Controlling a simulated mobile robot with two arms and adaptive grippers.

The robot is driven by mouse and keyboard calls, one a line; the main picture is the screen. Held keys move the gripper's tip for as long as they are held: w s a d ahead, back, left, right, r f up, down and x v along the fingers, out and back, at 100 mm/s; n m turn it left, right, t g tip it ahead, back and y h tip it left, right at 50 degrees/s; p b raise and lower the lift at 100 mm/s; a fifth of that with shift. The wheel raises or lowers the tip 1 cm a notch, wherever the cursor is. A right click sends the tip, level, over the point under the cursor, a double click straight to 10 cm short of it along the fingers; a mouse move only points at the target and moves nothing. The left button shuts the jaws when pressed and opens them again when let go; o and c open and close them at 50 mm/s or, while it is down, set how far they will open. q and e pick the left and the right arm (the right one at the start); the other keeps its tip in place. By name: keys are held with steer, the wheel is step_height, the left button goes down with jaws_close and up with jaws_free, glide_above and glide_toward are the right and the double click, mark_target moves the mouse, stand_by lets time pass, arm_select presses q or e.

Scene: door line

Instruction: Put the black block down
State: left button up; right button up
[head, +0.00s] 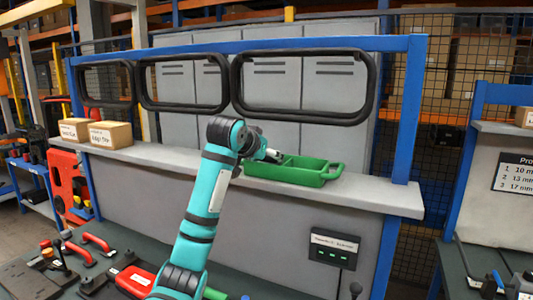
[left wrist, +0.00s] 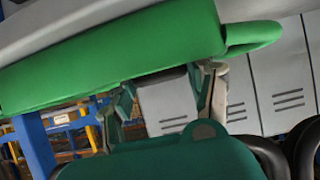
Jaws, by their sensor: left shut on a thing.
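My left gripper (head: 273,156) reaches over the left end of a green tray (head: 318,178) on the grey shelf. In the left wrist view the gripper (left wrist: 165,88) has its two fingers apart, with their tips partly behind the tray's wall (left wrist: 110,62). A dark strip, which looks like part of the black block (left wrist: 160,76), shows between the fingertips. The tray wall hides most of it, and whether it touches the tray floor cannot be seen. The block is not clear in the head view. My right gripper is not in view.
Two cardboard boxes (head: 110,135) stand on the shelf's left part. Black frames (head: 305,87) hang from the blue rail above the shelf. The bench below holds red-handled tools (head: 96,243) and a red case (head: 135,281). The shelf (head: 385,197) is clear right of the tray.

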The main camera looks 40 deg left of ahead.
arm_select(q)
steer(key=shift+s+f, duration=0.1)
steer(key=shift+f, duration=0.05)
steer(key=shift+f, duration=0.1)
